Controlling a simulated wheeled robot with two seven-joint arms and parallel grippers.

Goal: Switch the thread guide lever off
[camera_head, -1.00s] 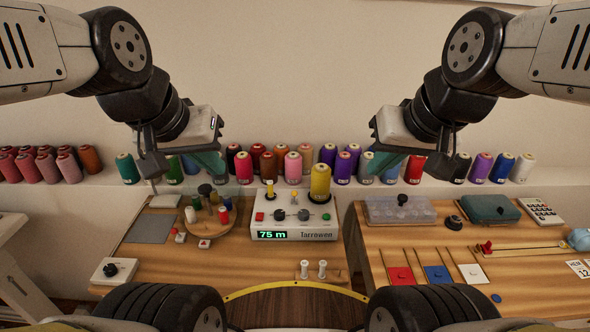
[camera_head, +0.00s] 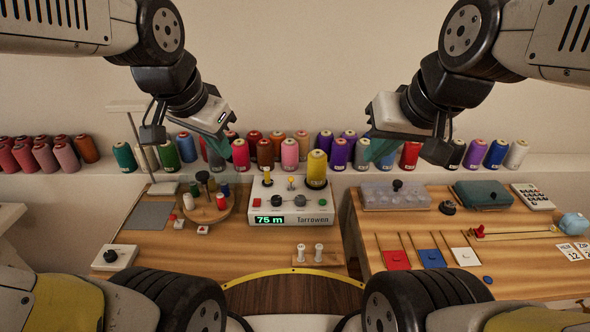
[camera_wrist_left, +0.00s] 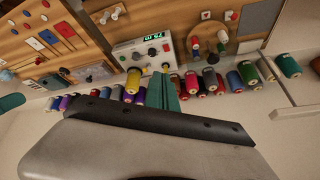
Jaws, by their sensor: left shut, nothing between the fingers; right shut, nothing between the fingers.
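The white Tarrowen winding machine (camera_head: 264,219) stands at the back middle of the tables. Its display reads 75 m. A red button, dark controls (camera_head: 290,202) and a green button are on its face. I cannot tell which of its small parts is the thread guide lever or how it is set. The machine also shows upside down in the left wrist view (camera_wrist_left: 133,53). My left gripper (camera_head: 217,152) is shut and empty, above and left of the machine. Its teal fingers show in the left wrist view (camera_wrist_left: 163,92). My right gripper (camera_head: 381,149) is shut and empty, above and right of the machine.
A yellow cone (camera_head: 317,168) stands on the machine's right. Several thread cones (camera_head: 290,153) line the shelf behind. A round wooden stand (camera_head: 209,208) with spools is left of the machine, and a clear box (camera_head: 396,195) is right. Two white pegs (camera_head: 318,252) stand in front.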

